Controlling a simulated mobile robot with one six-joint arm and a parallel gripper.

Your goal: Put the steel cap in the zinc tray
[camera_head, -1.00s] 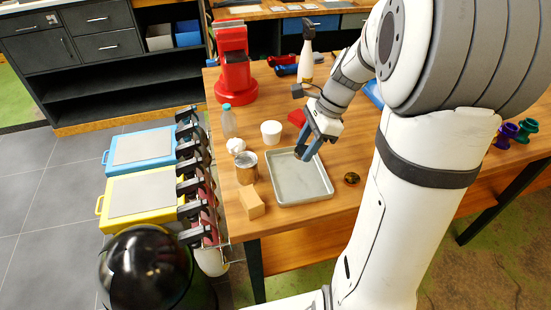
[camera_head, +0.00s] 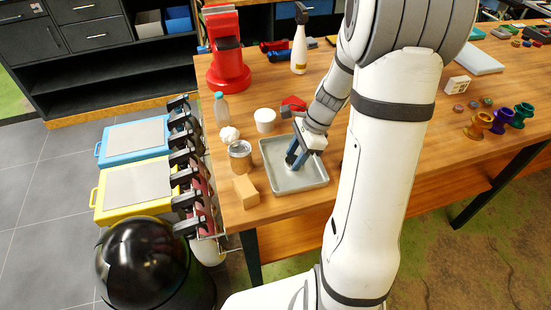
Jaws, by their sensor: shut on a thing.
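The zinc tray (camera_head: 313,182) is a shallow grey rectangular tray on the wooden table, near its front edge. My gripper (camera_head: 293,163) points down inside the tray's outline, at its middle, with its blue fingers close to the tray floor. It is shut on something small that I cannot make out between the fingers. The steel cap is not visible on its own; whether it is the thing in the fingers cannot be seen. I cannot tell whether the held thing touches the tray.
Left of the tray stand an open tin (camera_head: 240,157), a tan block (camera_head: 246,192), a white crumpled lump (camera_head: 229,134), a clear bottle (camera_head: 221,108) and a white cup (camera_head: 265,121). A red object (camera_head: 293,103) lies behind the tray. A red machine (camera_head: 228,60) stands farther back.

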